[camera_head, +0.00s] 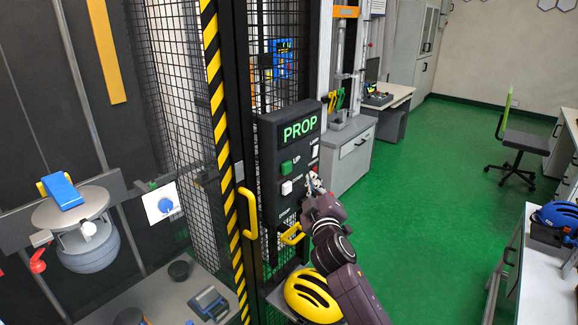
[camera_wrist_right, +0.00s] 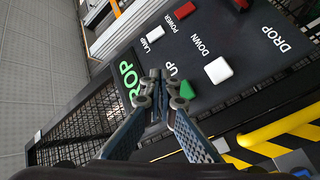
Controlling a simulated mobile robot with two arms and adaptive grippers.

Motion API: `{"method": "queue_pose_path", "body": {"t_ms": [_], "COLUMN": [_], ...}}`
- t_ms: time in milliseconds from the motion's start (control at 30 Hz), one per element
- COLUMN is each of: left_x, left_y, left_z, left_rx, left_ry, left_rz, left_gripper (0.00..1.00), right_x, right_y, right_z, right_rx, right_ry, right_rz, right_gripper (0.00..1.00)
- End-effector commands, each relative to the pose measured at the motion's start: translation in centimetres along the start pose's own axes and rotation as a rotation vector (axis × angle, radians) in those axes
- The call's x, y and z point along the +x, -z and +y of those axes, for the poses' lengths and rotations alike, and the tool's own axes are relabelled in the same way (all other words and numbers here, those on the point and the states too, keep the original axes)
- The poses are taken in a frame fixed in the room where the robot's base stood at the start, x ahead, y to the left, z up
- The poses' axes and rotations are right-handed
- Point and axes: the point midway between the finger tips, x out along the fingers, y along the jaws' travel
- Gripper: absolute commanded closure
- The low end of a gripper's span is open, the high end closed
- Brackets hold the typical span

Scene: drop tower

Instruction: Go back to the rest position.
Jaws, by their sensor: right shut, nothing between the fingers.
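My right gripper (camera_head: 313,184) is in front of the dark control panel (camera_head: 267,150), at its right side. In the right wrist view the gripper (camera_wrist_right: 164,84) has its fingertips together with nothing between them. They overlap the panel face beside the green UP button (camera_wrist_right: 187,91); I cannot tell whether they touch the panel. The white DOWN button (camera_wrist_right: 218,70) is clear of the fingers. My left gripper is not in view.
A yellow handle (camera_head: 248,213) and a striped post (camera_head: 217,110) stand left of the panel. A yellow helmet (camera_head: 312,298) is close below my right arm. Green floor (camera_head: 430,200) is open to the right, before a white table (camera_head: 545,270).

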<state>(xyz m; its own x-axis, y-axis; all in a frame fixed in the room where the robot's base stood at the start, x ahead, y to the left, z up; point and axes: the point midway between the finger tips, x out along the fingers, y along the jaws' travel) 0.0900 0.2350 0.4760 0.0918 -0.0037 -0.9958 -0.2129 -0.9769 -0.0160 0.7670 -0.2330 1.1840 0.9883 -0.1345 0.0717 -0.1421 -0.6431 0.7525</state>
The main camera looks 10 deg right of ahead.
Motion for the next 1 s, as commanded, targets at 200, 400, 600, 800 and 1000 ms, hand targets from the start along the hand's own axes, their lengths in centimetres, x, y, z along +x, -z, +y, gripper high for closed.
{"method": "queue_pose_path", "body": {"t_ms": [200, 400, 600, 800, 1000], "left_x": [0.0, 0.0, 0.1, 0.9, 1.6], "left_y": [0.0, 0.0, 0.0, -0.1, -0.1], "left_z": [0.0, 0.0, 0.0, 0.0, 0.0], "left_rx": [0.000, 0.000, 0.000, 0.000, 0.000], "left_ry": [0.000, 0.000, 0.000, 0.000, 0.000], "left_rz": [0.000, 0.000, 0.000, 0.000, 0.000], "left_gripper": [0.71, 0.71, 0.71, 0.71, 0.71], "right_x": [-0.1, -0.1, -0.2, -2.3, -7.8], "right_y": [-0.1, -0.1, -1.4, -8.9, -18.7], "right_z": [0.0, 0.0, -1.5, -10.3, -21.1], "right_rx": [0.000, 0.000, 0.005, 0.042, 0.102], "right_ry": [0.000, 0.000, 0.025, 0.170, 0.347], "right_rz": [0.000, 0.000, -0.017, -0.121, -0.270], "right_gripper": [1.00, 1.00, 1.00, 1.00, 1.00]}}
